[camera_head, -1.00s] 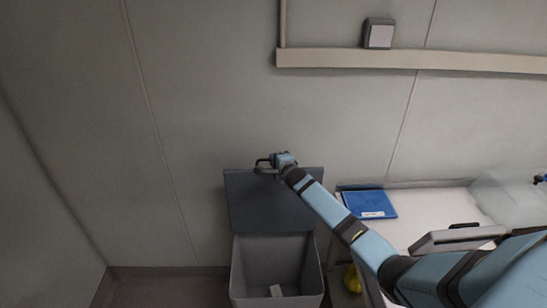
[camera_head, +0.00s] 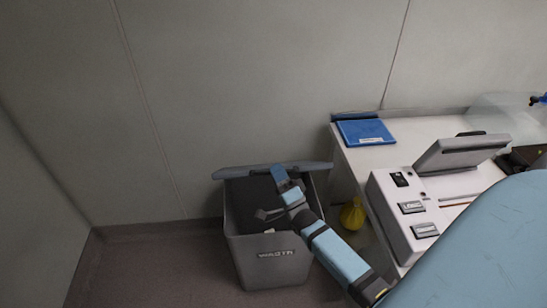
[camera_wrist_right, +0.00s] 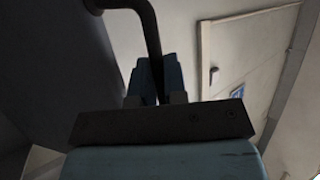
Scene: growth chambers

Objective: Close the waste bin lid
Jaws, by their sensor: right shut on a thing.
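The grey waste bin (camera_head: 268,261) stands on the floor, with pale lettering on its front. Its lid (camera_head: 236,172) is at the back of the bin mouth, open and seen nearly edge-on, so the dark inside shows below it. My right gripper (camera_head: 283,188) is over the bin mouth at the lid. In the wrist view my right gripper (camera_wrist_right: 153,88) is shut on the dark bent handle (camera_wrist_right: 147,25), whose bar runs between the fingers. The dark lid face (camera_wrist_right: 60,65) fills the left of that view. My left gripper is in neither view.
A white bench (camera_head: 420,135) stands right of the bin, carrying a blue folder (camera_head: 364,132) and a grey instrument (camera_head: 400,222). A yellow object (camera_head: 352,214) is beside the bin under the bench. The floor left of the bin is clear; the wall is behind.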

